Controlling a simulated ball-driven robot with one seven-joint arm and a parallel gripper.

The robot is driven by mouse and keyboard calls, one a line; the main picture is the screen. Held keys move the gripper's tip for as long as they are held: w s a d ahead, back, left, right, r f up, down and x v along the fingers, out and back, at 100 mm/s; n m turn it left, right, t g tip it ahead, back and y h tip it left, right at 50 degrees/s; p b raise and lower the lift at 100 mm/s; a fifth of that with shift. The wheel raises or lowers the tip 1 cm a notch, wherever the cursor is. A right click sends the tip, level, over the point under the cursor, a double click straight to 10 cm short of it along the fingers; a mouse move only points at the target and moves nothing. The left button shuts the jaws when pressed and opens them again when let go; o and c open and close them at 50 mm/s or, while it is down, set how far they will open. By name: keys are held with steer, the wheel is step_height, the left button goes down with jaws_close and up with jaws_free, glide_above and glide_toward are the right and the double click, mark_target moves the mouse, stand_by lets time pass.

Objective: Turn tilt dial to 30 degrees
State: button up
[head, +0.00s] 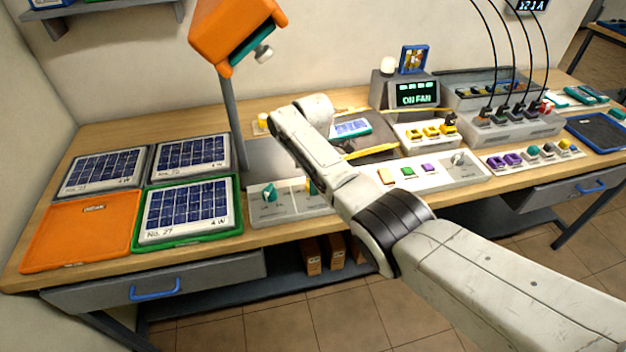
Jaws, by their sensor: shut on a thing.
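A control panel (289,206) at the front edge of the bench carries a teal knob (268,193). To the right, a long panel (475,172) carries a pale knob (458,159). The labels are too small to read, so I cannot tell which knob is the tilt dial or its angle. My arm reaches in from the lower right and its wrist bends over the bench behind the panel. My gripper's fingers are hidden behind my forearm, so their hold does not show.
Several solar panels (187,208) and an empty orange tray (80,238) lie at the left. An orange lamp-like head (228,30) on a grey post stands over the bench. A display box (414,94) and a cabled charger (510,125) stand at the back right.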

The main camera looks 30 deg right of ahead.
steer(key=m, duration=0.6)
steer(key=shift+a, duration=0.1)
steer(key=m, duration=0.6)
steer(key=shift+r+m, duration=0.1)
steer(key=shift+m, duration=0.3)
steer(key=m, duration=0.6)
steer(key=shift+w+b, duration=0.1)
steer(key=shift+b, duration=0.25)
steer(key=m, duration=0.3)
steer(key=shift+m, duration=0.4)
steer(key=shift+m+b, duration=0.3)
steer(key=shift+m, duration=1.4)
steer(key=o, duration=1.1)
steer(key=shift+c, duration=0.2)
